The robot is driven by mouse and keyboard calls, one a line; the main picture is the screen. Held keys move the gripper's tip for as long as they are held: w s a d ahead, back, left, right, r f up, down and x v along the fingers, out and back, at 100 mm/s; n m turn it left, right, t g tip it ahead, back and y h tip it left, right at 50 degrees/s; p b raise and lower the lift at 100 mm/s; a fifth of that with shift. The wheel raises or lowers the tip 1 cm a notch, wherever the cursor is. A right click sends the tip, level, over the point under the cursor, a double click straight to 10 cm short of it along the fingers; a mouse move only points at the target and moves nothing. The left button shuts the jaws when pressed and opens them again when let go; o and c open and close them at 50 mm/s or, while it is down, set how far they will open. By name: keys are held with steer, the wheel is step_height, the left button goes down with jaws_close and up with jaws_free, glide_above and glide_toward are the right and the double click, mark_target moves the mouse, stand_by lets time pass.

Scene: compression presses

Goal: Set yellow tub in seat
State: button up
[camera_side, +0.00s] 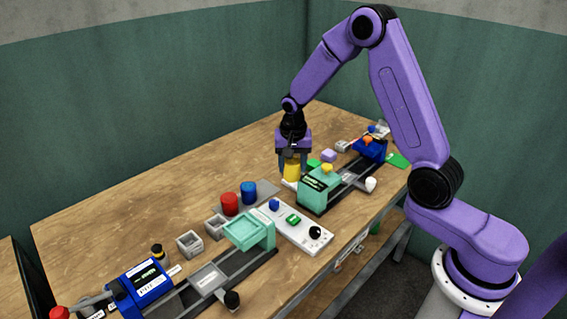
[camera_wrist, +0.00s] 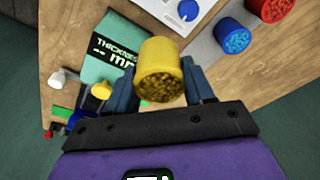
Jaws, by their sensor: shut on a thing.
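The yellow tub (camera_wrist: 161,60) is between the fingers of my gripper (camera_wrist: 162,88), with its grainy fill showing at the open top. In the side view the yellow tub (camera_side: 291,170) is upright below my gripper (camera_side: 292,158), which is shut on it. It is at the table surface or just above it; I cannot tell which. A teal press (camera_side: 319,190) with a thickness display stands just to its right. Another teal part (camera_side: 247,231) with a square tray-like top stands nearer the camera. I cannot tell which part is the seat.
A red tub (camera_side: 230,203) and a blue tub (camera_side: 248,192) stand on a grey mat (camera_side: 266,188). A white control panel (camera_side: 297,226) with knobs lies in front. A blue press unit (camera_side: 147,283) is at the near left. The back left of the wooden table (camera_side: 150,180) is clear.

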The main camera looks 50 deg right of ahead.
steer(key=shift+s+r, duration=0.2)
steer(key=shift+s, duration=0.15)
steer(key=shift+s+a+r, duration=0.1)
steer(key=shift+s+a, duration=0.05)
steer(key=shift+a, duration=0.15)
steer(key=s+a+r, duration=0.1)
steer(key=a+r, duration=0.1)
steer(key=a, duration=0.8)
steer(key=s+a+r, duration=0.2)
steer(key=a+r, duration=0.1)
steer(key=a, duration=0.8)
steer(key=shift+a+r, duration=0.2)
steer(key=shift+f, duration=2.95)
steer(key=shift+f, duration=0.75)
